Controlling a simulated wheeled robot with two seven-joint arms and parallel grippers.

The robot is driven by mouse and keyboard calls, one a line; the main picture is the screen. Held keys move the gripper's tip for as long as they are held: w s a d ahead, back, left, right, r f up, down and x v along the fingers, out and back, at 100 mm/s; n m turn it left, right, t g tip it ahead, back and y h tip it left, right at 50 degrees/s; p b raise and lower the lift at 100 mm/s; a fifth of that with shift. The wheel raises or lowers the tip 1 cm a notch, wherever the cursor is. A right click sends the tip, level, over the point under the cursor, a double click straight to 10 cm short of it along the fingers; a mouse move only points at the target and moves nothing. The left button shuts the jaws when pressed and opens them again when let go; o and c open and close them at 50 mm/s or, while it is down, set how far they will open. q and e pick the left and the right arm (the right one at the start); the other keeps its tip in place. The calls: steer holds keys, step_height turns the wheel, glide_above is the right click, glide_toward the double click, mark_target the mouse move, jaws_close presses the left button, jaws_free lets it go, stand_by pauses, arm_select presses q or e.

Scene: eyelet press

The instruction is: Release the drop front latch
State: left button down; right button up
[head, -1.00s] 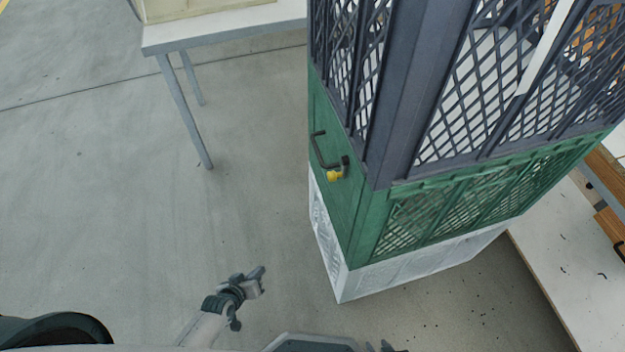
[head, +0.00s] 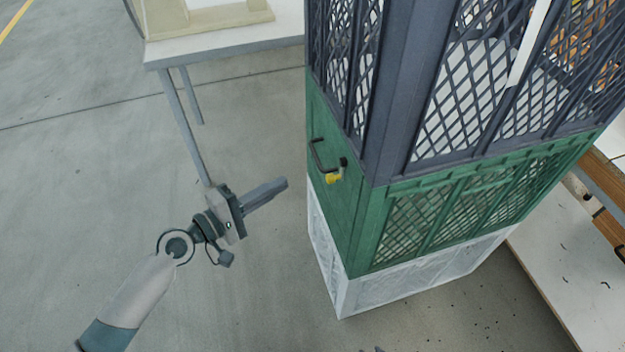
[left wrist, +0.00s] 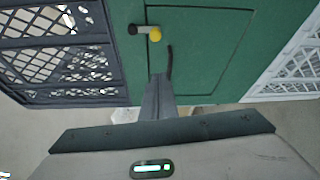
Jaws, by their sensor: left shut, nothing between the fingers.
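The drop front latch is a dark lever with a yellow knob (head: 333,178) on the green crate's (head: 340,215) left-hand face, beside a black bar handle (head: 316,156). In the left wrist view the yellow knob (left wrist: 155,34) shows on the green panel (left wrist: 205,50), with part of the black handle (left wrist: 169,62) below it. My left gripper (head: 284,184) is shut and empty, left of the crate and apart from the latch in the head view. Its fingers (left wrist: 157,80) point at the green panel in the left wrist view. My right gripper is not clearly in view.
The green crate stands on a white crate (head: 400,287), with a dark blue-grey mesh crate (head: 395,80) on top. A white table (head: 215,45) stands behind at left. A white surface (head: 560,270) lies at right.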

arm_select(q)
steer(key=shift+w+d, duration=0.1)
steer(key=shift+w, duration=0.05)
